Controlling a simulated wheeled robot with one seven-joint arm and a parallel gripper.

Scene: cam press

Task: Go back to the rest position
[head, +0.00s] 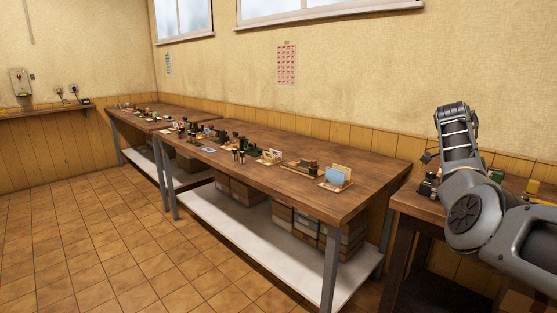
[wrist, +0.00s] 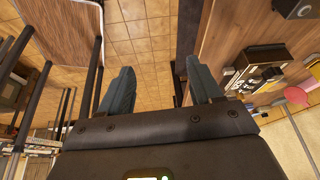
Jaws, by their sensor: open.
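My gripper (wrist: 160,92) shows in the wrist view with its two dark fingers spread wide apart. Nothing is between the fingers; the tiled floor shows through the gap. In the head view my grey arm is raised at the right, folded upward beside the right-hand table. The fingers themselves are hard to make out in the head view. The gripper touches no object that I can see.
A long wooden workbench (head: 365,193) with small items along it runs across the middle. Boxes sit on its white lower shelf (head: 250,247). Another bench (head: 413,207) stands under my arm at the right. The tiled floor (head: 100,245) at left is clear.

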